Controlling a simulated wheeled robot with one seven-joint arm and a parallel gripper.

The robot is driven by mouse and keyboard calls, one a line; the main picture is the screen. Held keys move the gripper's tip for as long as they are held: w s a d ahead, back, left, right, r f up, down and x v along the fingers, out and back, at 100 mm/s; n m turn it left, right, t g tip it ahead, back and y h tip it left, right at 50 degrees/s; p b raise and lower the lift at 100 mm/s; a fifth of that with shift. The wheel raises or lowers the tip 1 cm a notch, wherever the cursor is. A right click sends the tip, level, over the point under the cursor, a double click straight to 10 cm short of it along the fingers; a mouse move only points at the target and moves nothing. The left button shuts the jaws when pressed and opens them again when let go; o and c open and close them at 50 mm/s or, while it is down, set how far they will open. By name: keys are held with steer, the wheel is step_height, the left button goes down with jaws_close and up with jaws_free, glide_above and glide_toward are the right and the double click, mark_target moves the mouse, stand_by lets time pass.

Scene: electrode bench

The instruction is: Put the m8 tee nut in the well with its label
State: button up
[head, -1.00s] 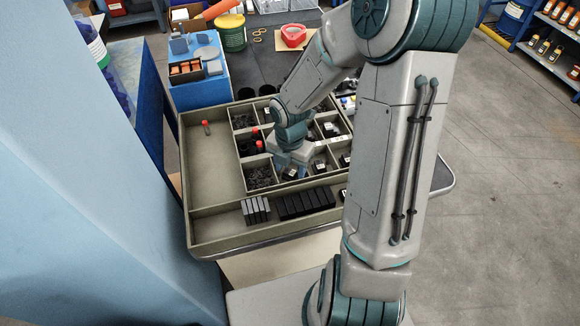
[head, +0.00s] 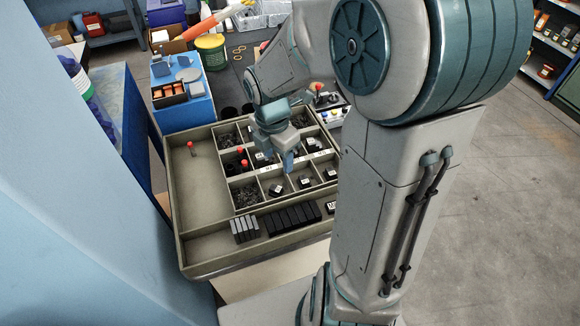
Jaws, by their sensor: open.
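The sorting tray (head: 200,205) stands on the bench, with small wells in its right part. My gripper (head: 288,163) is over these wells, fingers pointing down and open, seen partly edge-on. Several wells hold small dark parts and white label tags; one tagged dark piece (head: 277,189) is in a front well and another (head: 304,182) is to its right. The lettering is too small to read, so I cannot tell which piece is the m8 tee nut or which well has its label. My arm and gripper hide some back and right wells.
Red-topped pins (head: 243,163) stand up in the wells at the left, and one (head: 191,148) is in the long bare left compartment. A blue box (head: 185,112) and a green tub (head: 211,50) stand behind the tray.

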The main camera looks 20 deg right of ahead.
steer(key=s+r+m+t, duration=0.1)
steer(key=s+r+m, duration=0.3)
steer(key=m, duration=0.7)
steer(key=s+r+m+t, duration=0.1)
steer(key=s+r+m, duration=0.3)
steer(key=s+m, duration=0.4)
steer(key=shift+a+m+t+y, duration=0.2)
steer(key=shift+m+t+y, duration=0.2)
steer(key=shift+m, duration=1.5)
